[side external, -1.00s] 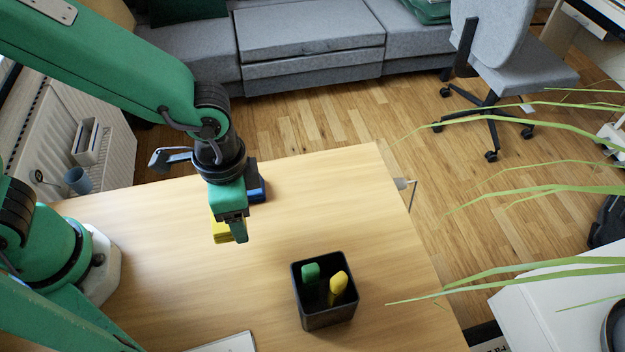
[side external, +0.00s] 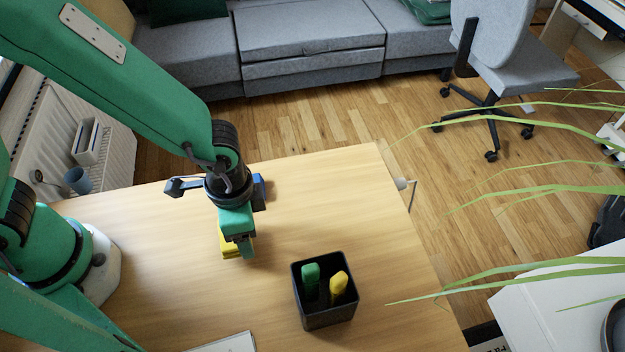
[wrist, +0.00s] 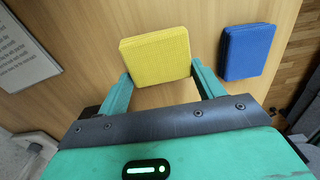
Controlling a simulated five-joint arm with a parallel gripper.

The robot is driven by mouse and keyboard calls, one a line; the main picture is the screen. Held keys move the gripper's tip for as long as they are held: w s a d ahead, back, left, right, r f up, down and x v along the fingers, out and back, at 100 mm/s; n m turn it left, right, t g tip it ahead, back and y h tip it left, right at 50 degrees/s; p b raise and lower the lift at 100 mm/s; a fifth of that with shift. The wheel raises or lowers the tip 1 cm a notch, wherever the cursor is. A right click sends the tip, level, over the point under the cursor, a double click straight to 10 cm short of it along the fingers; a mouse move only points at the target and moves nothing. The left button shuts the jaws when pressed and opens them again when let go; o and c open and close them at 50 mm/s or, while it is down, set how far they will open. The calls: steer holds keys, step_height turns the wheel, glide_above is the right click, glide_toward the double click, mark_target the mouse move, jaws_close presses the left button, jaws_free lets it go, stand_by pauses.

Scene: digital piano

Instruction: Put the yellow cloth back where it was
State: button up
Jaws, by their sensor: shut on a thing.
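The yellow cloth (wrist: 157,52) is a folded square pad between the two green fingers of my gripper (wrist: 160,74) in the wrist view. My gripper (side external: 241,247) is shut on it. In the side view the cloth (side external: 229,243) is partly hidden behind the fingers. It is over the wooden table; I cannot tell whether it touches the top. A folded blue cloth (wrist: 247,51) lies apart to the right in the wrist view. In the side view the blue cloth (side external: 259,188) is partly hidden behind my wrist.
A black square holder (side external: 326,306) with a green and a yellow item stands right of my gripper on the wooden table (side external: 330,200). A pale sheet (side external: 232,343) lies at the near edge; it also shows in the wrist view (wrist: 22,52). The table's middle right is clear.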

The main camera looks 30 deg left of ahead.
steer(key=shift+f, duration=1.05)
steer(key=shift+f, duration=0.1)
steer(key=o, duration=0.9)
steer(key=shift+o, duration=0.2)
step_height(320, 180, up, 12)
stand_by(0.3)
